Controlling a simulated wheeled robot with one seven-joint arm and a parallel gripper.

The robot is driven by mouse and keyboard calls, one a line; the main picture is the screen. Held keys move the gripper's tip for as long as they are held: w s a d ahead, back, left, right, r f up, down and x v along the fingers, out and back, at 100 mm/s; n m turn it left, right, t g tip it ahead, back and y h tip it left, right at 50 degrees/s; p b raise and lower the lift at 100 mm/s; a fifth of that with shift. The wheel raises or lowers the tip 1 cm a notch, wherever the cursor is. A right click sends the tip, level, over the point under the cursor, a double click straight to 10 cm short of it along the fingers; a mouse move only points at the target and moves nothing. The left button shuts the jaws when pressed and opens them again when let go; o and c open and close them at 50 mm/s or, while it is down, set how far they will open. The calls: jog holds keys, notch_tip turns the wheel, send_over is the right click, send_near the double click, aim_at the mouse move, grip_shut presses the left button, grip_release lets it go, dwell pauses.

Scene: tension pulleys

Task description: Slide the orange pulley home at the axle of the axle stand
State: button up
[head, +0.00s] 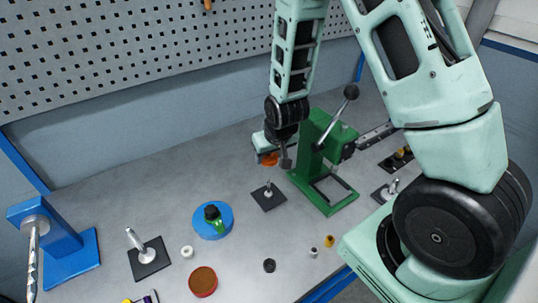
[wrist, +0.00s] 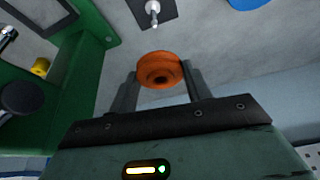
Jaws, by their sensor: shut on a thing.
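My gripper (head: 274,158) is shut on the orange pulley (head: 267,159) and holds it in the air beside the green press. In the wrist view the pulley (wrist: 160,66) sits between the two fingers (wrist: 162,80), with its dark centre hole facing the camera. A black square plate with a short upright metal pin (head: 268,194) stands on the bench just in front of the gripper. It also shows in the wrist view (wrist: 154,10), partly cut off, apart from the pulley. Similar plates with pins stand at the left (head: 149,258) and right (head: 390,189); I cannot tell which is the axle stand.
A green press (head: 325,165) with a lever stands close right of my gripper. A blue disc (head: 213,222) with a black-and-green part lies left of the nearest plate. A red-brown disc (head: 203,281) and a blue stand (head: 55,245) are further left. Small rings lie in front.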

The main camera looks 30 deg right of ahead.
jog(key=b, duration=0.5)
send_over(269, 189)
notch_tip(269, 189, down, 7)
jog(key=shift+f+b, duration=0.35)
jog(key=shift+b, duration=0.15)
dwell(1.6)
jog(key=shift+f+b, duration=1.2)
jog(key=shift+f, duration=0.15)
jog(key=shift+s+f, duration=0.1)
jog(key=shift+f, duration=0.1)
jog(key=shift+f+b, duration=1.3)
jog(key=shift+b, duration=0.1)
jog(key=shift+f, duration=0.2)
jog(key=shift+f+b, duration=0.3)
jog(key=shift+b, duration=0.1)
